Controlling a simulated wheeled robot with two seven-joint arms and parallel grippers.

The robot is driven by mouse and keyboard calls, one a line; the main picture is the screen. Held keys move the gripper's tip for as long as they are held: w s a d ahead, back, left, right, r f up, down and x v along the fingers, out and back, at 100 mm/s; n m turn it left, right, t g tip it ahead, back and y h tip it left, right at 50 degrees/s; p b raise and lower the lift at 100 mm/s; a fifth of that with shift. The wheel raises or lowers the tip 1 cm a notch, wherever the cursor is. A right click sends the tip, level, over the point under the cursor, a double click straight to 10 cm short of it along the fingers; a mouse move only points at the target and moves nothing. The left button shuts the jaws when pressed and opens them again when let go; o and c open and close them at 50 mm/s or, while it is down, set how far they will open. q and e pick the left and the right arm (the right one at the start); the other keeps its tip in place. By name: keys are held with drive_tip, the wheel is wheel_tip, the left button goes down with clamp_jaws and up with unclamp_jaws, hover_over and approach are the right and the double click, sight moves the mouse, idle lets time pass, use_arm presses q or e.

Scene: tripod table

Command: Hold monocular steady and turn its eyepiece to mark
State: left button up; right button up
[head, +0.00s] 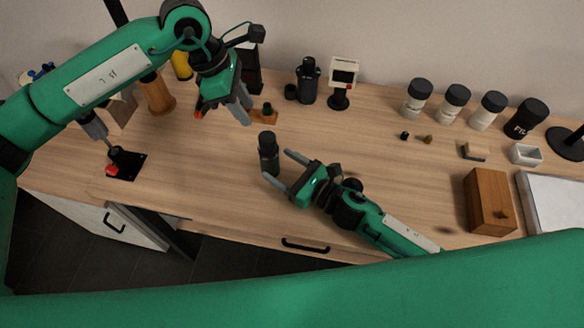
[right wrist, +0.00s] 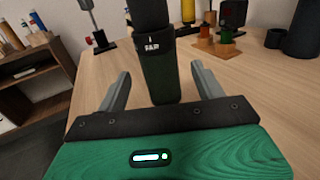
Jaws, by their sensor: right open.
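The monocular (head: 268,158), a dark upright cylinder, stands on the wooden table near the middle. In the right wrist view the monocular (right wrist: 163,80) shows a dark green body with a white "FAR" label and a small line mark above it on a black upper part. Its top is cut off there. My right gripper (head: 279,165) is open, low over the table, with its fingers pointing at the monocular; in the right wrist view the fingers lie on either side of it, apart from it. My left gripper (head: 240,114) hangs above and behind the monocular, clear of it; its finger gap is unclear.
A small wooden block with a dark knob (head: 264,115) lies behind. A black bottle (head: 307,82) and a small screen on a stand (head: 342,82) stand at the back. White jars (head: 452,103) are back right. A wooden box (head: 489,202) is right.

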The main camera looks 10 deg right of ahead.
sight(277, 164)
drive_tip(key=shift+x, duration=2.25)
